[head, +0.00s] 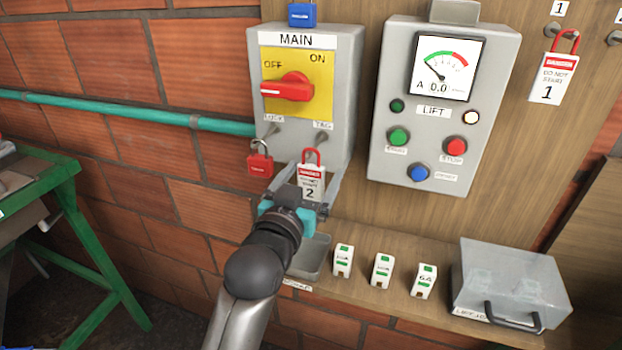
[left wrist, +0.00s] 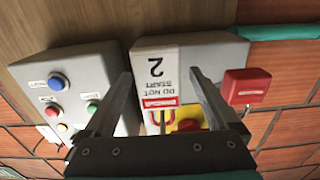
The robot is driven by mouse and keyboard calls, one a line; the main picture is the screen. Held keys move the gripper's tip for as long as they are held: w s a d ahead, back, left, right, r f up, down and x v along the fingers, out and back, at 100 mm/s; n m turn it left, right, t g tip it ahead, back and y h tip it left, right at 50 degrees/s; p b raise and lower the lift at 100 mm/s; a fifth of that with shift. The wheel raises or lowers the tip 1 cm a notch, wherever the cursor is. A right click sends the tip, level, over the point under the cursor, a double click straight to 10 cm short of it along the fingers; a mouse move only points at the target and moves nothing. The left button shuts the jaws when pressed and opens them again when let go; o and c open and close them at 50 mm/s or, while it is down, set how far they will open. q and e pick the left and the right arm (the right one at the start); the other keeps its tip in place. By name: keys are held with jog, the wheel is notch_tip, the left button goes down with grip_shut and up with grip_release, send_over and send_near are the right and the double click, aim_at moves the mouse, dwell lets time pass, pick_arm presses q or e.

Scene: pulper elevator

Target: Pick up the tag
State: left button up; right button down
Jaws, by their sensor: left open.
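A white tag (head: 311,184) with a red loop, a red "DANGER" band and the number 2 is at the lower right of the grey MAIN box (head: 342,85), just below the TAG peg (head: 321,138). I cannot tell whether its loop is on the peg. My left gripper (head: 308,178) is open, with one finger on each side of this tag. In the left wrist view the tag (left wrist: 157,75) shows upside down between the spread fingers (left wrist: 161,82), with gaps at both sides. Another tag, number 1 (head: 550,80), hangs on the board at the upper right.
A red padlock (head: 260,164) hangs left of the tag. The grey LIFT panel (head: 438,110) is to the right. A green bench (head: 75,225) is at left.

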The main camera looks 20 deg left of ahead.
pick_arm(q)
jog(key=w, duration=0.2)
jog(key=shift+w+d, duration=0.1)
jog(key=shift+w, duration=0.25)
jog(key=c, duration=1.4)
jog(key=shift+c, duration=0.2)
